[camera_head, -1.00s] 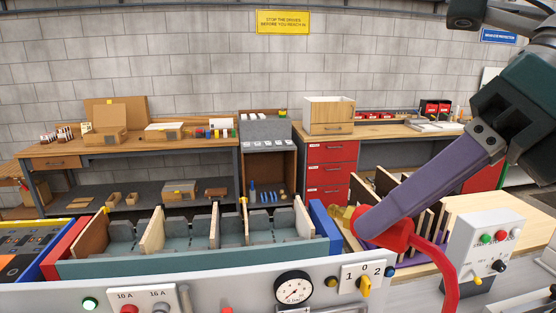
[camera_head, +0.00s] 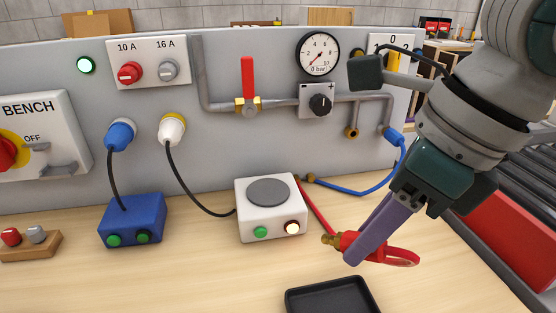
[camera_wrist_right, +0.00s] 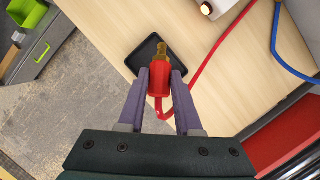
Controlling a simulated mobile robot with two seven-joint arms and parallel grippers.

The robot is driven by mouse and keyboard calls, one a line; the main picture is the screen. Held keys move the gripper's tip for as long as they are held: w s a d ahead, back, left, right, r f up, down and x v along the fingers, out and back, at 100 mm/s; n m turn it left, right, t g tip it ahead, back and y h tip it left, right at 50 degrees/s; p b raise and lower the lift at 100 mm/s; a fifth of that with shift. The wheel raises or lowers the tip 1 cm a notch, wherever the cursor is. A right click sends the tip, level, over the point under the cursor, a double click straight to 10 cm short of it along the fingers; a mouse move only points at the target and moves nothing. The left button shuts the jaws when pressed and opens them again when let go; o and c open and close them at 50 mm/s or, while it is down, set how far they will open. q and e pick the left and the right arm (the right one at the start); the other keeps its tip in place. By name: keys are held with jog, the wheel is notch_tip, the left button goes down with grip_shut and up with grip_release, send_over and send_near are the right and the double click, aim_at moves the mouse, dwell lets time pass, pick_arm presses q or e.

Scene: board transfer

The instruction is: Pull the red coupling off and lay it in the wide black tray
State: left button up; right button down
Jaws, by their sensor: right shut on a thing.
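The red coupling (camera_head: 350,240), with a brass nose and a red hose, is in my right gripper (camera_head: 360,252). It also shows in the right wrist view (camera_wrist_right: 160,78), between the two purple fingers (camera_wrist_right: 160,90), brass end pointing away from the wrist. The gripper is shut on it above the bench. The black tray (camera_head: 330,292) lies on the wooden bench at the bottom of the head view, cut off by the frame edge. In the wrist view the tray (camera_wrist_right: 140,62) lies behind and left of the coupling. My left gripper is not in view.
A white hotplate-like box (camera_head: 271,222) and a blue box (camera_head: 133,220) with cables stand on the bench. A blue hose (camera_head: 358,190) runs to the panel piping. A wooden block with knobs (camera_head: 30,246) is at the left.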

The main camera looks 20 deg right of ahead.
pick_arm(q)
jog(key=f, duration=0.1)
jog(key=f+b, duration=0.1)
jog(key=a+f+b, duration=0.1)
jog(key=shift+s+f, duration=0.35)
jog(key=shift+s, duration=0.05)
pick_arm(e)
jog(key=shift+n+h, duration=0.3)
jog(key=f, duration=0.3)
jog(key=a+f, duration=0.1)
jog(key=shift+s+f, duration=0.25)
jog(key=shift+s, duration=0.05)
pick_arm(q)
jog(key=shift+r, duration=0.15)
pick_arm(e)
jog(key=shift+r, duration=0.1)
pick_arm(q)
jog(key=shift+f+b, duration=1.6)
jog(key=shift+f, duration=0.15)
pick_arm(e)
jog(key=shift+f, duration=3.7)
jog(key=c, duration=0.5)
grip_release()
